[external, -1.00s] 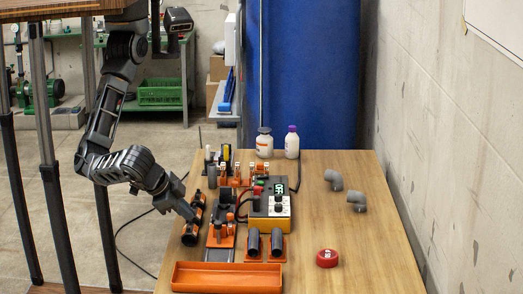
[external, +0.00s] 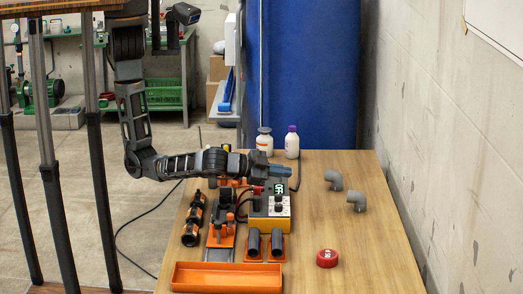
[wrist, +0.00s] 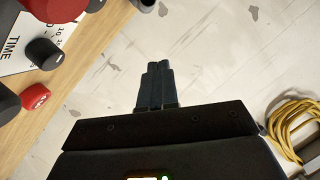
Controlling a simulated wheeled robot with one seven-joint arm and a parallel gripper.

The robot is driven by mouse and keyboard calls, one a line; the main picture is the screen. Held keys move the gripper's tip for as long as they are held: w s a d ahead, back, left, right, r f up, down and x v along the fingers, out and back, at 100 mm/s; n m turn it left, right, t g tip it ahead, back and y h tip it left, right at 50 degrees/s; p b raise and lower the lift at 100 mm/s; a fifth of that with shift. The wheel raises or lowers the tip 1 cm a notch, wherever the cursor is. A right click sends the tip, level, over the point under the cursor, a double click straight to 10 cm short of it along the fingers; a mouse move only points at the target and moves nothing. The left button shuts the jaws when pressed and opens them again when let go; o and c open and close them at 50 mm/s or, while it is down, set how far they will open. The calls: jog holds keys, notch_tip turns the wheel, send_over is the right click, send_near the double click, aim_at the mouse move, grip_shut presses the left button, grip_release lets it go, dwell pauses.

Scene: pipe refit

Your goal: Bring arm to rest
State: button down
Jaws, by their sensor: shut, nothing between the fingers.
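My arm reaches level over the wooden bench from the left in the external view. My gripper (external: 284,171) is above the back of the yellow and black control box (external: 268,222), pointing right, with its blue-grey fingers together. In the wrist view my gripper (wrist: 158,68) shows shut and empty, with the pale wall behind the fingertips. The forearm hides part of the small tools at the back left of the bench.
Two grey pipe elbows (external: 356,201) and a red round piece (external: 327,258) lie on the right. Two bottles (external: 292,142) stand behind the gripper. A yellow cable coil (wrist: 292,128) shows in the wrist view.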

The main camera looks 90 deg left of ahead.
jog(key=s+a+m, duration=0.1)
jog(key=a, duration=0.2)
jog(key=s+a+m+t+h, duration=0.1)
jog(key=a, duration=0.2)
jog(key=s+a+f+m+h, duration=0.1)
jog(key=a, duration=0.3)
jog(key=shift+t, duration=0.4)
jog(key=s+a+n, duration=0.2)
jog(key=s+a, duration=0.1)
jog(key=s, duration=0.8)
jog(key=s+a+r+n+g+h+b, duration=0.1)
jog(key=s+a+n, duration=0.1)
jog(key=s, duration=1)
jog(key=s+a+n, duration=0.3)
jog(key=s+a, duration=0.1)
jog(key=s, duration=0.8)
jog(key=shift+r+h, duration=0.25)
jog(key=shift+h, duration=0.15)
jog(key=c, duration=1.9)
grip_release()
jog(key=shift+s, duration=0.1)
